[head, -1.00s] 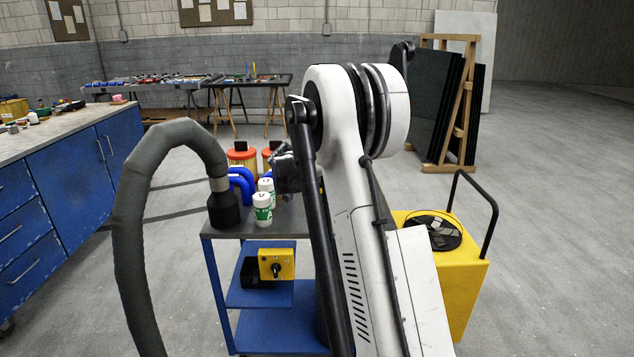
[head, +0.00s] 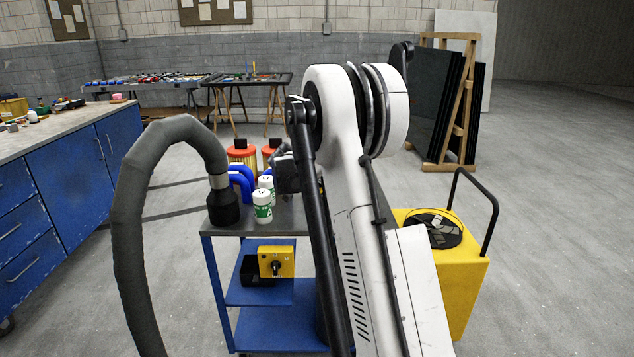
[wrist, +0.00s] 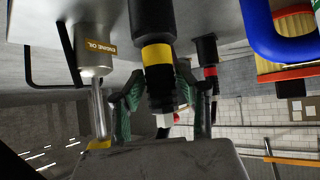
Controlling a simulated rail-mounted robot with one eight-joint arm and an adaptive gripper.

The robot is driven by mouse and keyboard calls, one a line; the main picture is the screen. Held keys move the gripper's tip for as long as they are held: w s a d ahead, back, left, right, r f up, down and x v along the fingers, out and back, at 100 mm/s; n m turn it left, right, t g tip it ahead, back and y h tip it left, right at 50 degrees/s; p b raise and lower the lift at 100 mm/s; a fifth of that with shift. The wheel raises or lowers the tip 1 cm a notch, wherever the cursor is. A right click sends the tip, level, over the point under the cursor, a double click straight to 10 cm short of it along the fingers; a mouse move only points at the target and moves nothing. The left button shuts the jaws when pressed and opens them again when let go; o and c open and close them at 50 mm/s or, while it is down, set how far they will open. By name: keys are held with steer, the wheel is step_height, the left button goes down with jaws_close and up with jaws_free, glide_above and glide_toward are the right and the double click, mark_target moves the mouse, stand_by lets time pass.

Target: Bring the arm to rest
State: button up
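My gripper (wrist: 158,92) has two dark green fingers spread apart in the wrist view, which looks tilted and upside down. A black tool with a yellow band (wrist: 157,55) lies between or just beyond the fingers; I cannot tell whether they touch it. A black tool with a red band (wrist: 208,60) is to its right. In the head view my white arm (head: 350,190) rises over the cart, and the dark wrist part (head: 287,172) shows beside it above the cart top. The fingers are hidden there by the arm.
A yellow bin (head: 462,290) stands right.

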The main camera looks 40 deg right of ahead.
steer(key=o, duration=0.7)
steer(key=p+v, duration=0.2)
steer(key=v, duration=0.6)
stand_by(0.5)
steer(key=v, duration=1.2)
steer(key=s+a+r+n+t+y, duration=0.25)
steer(key=s+a+n+y, duration=0.35)
steer(key=s+a, duration=1.05)
steer(key=s+a+f+n+y, duration=0.1)
steer(key=s+a+f+n, duration=0.1)
steer(key=s+a, duration=0.3)
steer(key=s+a+f+n+y, duration=0.1)
steer(key=s+a+f+n, duration=0.1)
steer(key=s+a, duration=0.3)
steer(key=s+a+f+n+t+y, duration=0.1)
steer(key=s+a+f+n, duration=0.1)
steer(key=s, duration=0.4)
steer(key=shift+s+a+f+n+y, duration=0.1)
steer(key=shift+s+a+n+y, duration=0.1)
steer(key=shift+a+n, duration=0.4)
steer(key=shift+s+a+f+n+y, duration=0.1)
steer(key=shift+s+a+n+y, duration=0.15)
steer(key=shift+a, duration=0.55)
